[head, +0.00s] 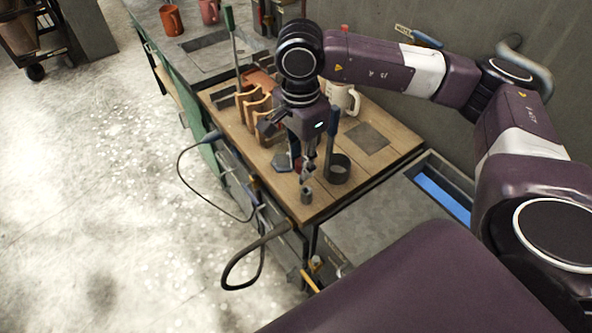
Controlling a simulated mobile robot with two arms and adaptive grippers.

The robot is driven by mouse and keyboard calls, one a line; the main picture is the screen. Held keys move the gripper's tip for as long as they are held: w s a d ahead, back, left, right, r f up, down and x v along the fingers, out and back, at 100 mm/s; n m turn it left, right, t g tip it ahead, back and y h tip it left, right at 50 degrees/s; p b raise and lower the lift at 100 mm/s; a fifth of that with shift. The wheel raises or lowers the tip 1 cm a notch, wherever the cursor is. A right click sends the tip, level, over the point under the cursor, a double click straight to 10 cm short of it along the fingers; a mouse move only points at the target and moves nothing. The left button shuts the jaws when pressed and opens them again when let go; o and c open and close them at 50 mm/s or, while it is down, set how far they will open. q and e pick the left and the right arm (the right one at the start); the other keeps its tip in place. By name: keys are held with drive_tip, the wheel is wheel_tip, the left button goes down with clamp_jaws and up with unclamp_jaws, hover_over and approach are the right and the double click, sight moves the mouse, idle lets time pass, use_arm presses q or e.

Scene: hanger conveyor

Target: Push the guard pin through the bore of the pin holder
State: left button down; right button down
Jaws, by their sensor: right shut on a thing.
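My right gripper (307,174) points down over the front of the wooden bench top. It is shut on a small grey piece, most likely the guard pin, which the fingers mostly hide. A short dark grey cylinder (306,197), which looks like the pin holder, stands upright near the bench's front edge, just below the fingertips. I cannot tell whether the pin touches it or is in its bore. My left gripper is not in view.
Brown curved parts (256,106) stand behind to the left. A dark pad (366,138) lies bare at right.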

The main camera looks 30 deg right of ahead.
wheel_tip(320, 180, down, 5)
drive_tip(key=w+d+m+b, duration=0.1)
drive_tip(key=d+m+b, duration=0.1)
drive_tip(key=m, duration=0.3)
drive_tip(key=shift+w+d+f+m+b, duration=0.15)
drive_tip(key=shift+w+d+m+b, duration=0.15)
drive_tip(key=shift+w+d+b, duration=0.1)
drive_tip(key=shift+f+b, duration=0.45)
drive_tip(key=shift+b, duration=0.15)
idle(0.9)
drive_tip(key=shift+f+b, duration=2.35)
drive_tip(key=shift+f, duration=0.2)
idle(1.9)
drive_tip(key=c, duration=2)
unclamp_jaws()
drive_tip(key=shift+o, duration=0.5)
drive_tip(key=o, duration=0.5)
